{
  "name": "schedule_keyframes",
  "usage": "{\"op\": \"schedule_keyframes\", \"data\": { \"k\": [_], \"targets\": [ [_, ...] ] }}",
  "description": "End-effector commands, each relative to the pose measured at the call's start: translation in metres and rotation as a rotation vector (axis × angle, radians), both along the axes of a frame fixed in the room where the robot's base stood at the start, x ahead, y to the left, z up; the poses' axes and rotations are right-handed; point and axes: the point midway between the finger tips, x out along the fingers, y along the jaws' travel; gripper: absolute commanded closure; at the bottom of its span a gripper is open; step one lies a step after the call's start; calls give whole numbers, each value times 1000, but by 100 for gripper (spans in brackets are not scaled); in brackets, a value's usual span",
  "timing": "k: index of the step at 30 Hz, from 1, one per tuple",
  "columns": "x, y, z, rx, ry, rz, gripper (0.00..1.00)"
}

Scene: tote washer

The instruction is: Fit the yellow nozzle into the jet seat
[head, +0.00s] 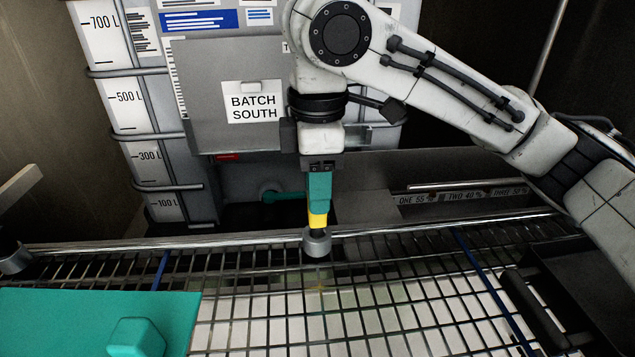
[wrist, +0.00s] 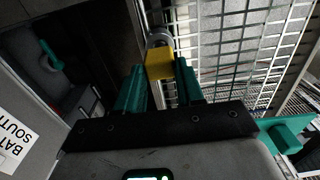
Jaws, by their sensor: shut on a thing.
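The yellow nozzle (head: 318,220) is held between the teal fingers of my gripper (head: 319,206), pointing down. It also shows as a yellow block between the fingertips in the wrist view (wrist: 159,65). The jet seat is probably the round grey collar (head: 317,244) directly below the nozzle at the far edge of the wire rack. The collar also shows just beyond the nozzle in the wrist view (wrist: 158,38). A dark part lies between the yellow and the collar's top. I cannot tell whether the nozzle's lower end is inside the collar.
A wire rack (head: 300,300) spans the front. A teal panel with a raised block (head: 60,325) covers the front left. Another grey round fitting (head: 14,257) sits at the far left. A grey box marked BATCH SOUTH (head: 215,125) and a white tank (head: 112,45) stand behind.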

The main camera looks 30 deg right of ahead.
Motion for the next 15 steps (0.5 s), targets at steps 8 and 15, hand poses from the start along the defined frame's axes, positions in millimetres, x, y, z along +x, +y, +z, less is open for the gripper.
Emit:
{"op": "schedule_keyframes", "data": {
  "k": [8,15],
  "targets": [
    [0,0,-5,0,0,0,100],
    [0,0,-6,0,0,0,100]
  ]
}}
